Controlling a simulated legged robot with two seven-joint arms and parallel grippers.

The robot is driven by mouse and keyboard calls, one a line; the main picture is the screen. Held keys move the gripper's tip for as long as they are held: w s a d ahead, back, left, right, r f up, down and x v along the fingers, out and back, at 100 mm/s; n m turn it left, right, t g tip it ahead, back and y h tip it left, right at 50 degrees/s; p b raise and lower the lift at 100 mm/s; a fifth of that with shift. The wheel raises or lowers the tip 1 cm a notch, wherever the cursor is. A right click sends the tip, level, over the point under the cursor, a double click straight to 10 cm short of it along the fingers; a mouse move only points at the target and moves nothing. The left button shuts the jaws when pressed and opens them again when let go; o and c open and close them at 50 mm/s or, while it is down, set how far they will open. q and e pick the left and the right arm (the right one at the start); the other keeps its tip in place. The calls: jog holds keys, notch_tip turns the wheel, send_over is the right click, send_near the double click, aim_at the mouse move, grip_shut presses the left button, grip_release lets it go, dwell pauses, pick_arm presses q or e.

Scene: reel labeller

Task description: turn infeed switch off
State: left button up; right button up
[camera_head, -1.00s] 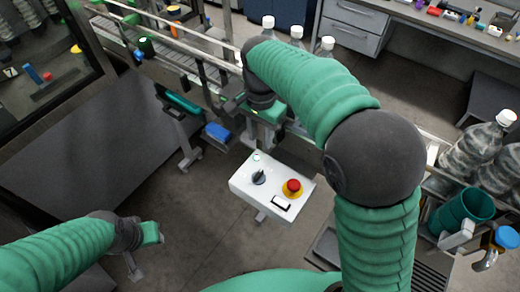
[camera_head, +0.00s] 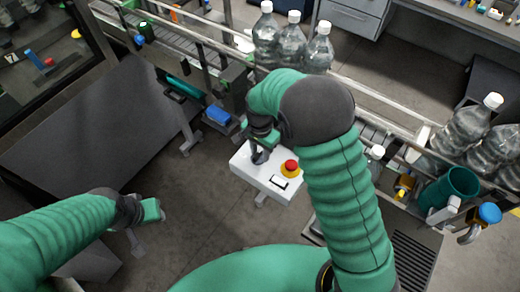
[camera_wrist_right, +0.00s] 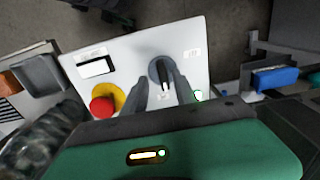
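The white control box (camera_head: 243,166) stands in the middle of the head view. It carries a black rotary switch (camera_wrist_right: 162,72), a red emergency button on a yellow base (camera_head: 291,168) and a black rectangular display (camera_head: 279,183). My right gripper (camera_head: 257,155) is over the switch. In the right wrist view its two dark fingers (camera_wrist_right: 161,88) are apart, one on either side of the switch knob; whether they touch it I cannot tell. My left gripper (camera_head: 152,211) is at the lower left, away from the box; its fingers are too small to read.
A conveyor with clear bottles (camera_head: 292,45) runs behind the box. A blue block (camera_head: 219,115) sits left of it. A green cup (camera_head: 450,188) and more bottles (camera_head: 467,122) are at the right. Open floor lies left of the box.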

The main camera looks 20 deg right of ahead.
jog(key=shift+a+r, duration=0.1)
jog(key=shift+a, duration=0.4)
jog(key=shift+c, duration=0.3)
jog(key=shift+w+a, duration=0.1)
jog(key=shift+a, duration=0.15)
jog(key=c, duration=0.5)
grip_shut()
jog(key=shift+d, duration=0.35)
pick_arm(q)
jog(key=shift+s+a+f, duration=0.1)
jog(key=shift+a, duration=0.4)
